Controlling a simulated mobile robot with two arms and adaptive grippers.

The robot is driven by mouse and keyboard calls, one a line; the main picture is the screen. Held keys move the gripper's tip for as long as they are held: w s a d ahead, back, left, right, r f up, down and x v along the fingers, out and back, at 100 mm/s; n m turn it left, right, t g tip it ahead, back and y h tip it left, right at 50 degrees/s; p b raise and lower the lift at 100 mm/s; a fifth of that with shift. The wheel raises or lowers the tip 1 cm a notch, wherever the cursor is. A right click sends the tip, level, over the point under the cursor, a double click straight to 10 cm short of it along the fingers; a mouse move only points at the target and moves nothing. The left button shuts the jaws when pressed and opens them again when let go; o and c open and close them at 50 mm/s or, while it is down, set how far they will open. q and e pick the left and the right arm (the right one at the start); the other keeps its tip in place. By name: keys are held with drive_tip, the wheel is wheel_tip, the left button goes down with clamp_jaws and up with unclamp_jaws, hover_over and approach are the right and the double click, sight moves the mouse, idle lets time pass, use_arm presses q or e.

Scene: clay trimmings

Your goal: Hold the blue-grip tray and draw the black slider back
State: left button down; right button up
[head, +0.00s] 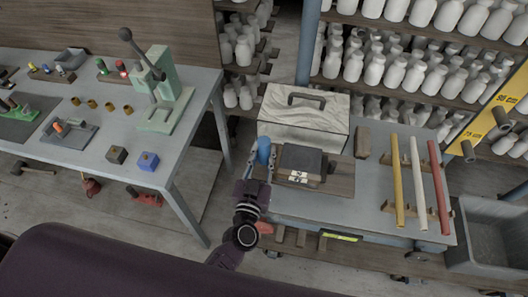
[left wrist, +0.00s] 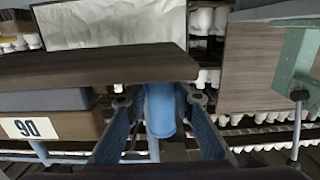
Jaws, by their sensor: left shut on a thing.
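The tray (head: 342,175) is a flat brown wooden board on the grey table, with a blue grip (head: 264,150) at its left end. The black slider (head: 302,158) is a dark block lying on the board, with a white label at its front. My left gripper (head: 261,168) is shut on the blue grip. In the left wrist view the blue grip (left wrist: 160,110) stands between my two fingers (left wrist: 160,128), below the board's edge (left wrist: 100,66). A block with a "90" label shows there at the left. My right gripper is in neither view.
A pale box with a dark handle (head: 305,103) stands close behind the board. Yellow, white and red rods (head: 416,175) lie on wooden rests at the right. A sink (head: 497,235) is beyond them. Another workbench (head: 100,135) with a green press is at the left.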

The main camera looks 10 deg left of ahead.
use_arm(q)
drive_tip(key=shift+f+b, duration=2.5)
drive_tip(key=shift+f, duration=0.7)
drive_tip(key=shift+f+b, duration=0.5)
drive_tip(key=shift+f, duration=0.35)
drive_tip(key=shift+r, duration=0.1)
drive_tip(key=shift+f, duration=0.35)
drive_tip(key=shift+s+f, duration=0.1)
drive_tip(key=shift+f, duration=0.1)
